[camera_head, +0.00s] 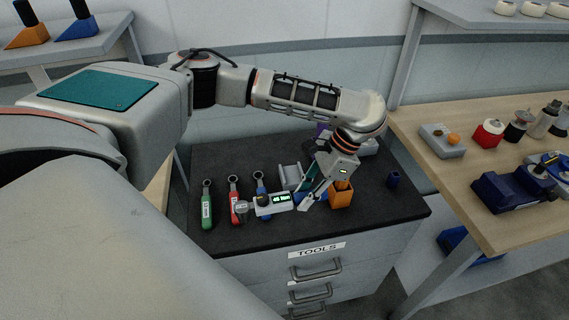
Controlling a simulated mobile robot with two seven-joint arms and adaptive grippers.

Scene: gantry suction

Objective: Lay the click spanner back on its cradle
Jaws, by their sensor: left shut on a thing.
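My left gripper (309,195) reaches down over the dark top of the tool cabinet and is shut on the blue handle of what looks like the click spanner (272,203). The spanner has a white body with a lit green display and a round grey head pointing left. It lies roughly level; whether it touches the top is unclear. A grey bracket-like piece (290,174), which looks like the cradle, stands just behind the spanner and left of the gripper; the fingers and arm partly hide this area. My right gripper is out of view.
Green (207,206), red (234,203) and blue (260,186) ratchets lie left on the cabinet top (355,222). An orange holder (341,196) stands close right of the gripper, with a small dark blue cup (393,179) farther right. The front right top is clear.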

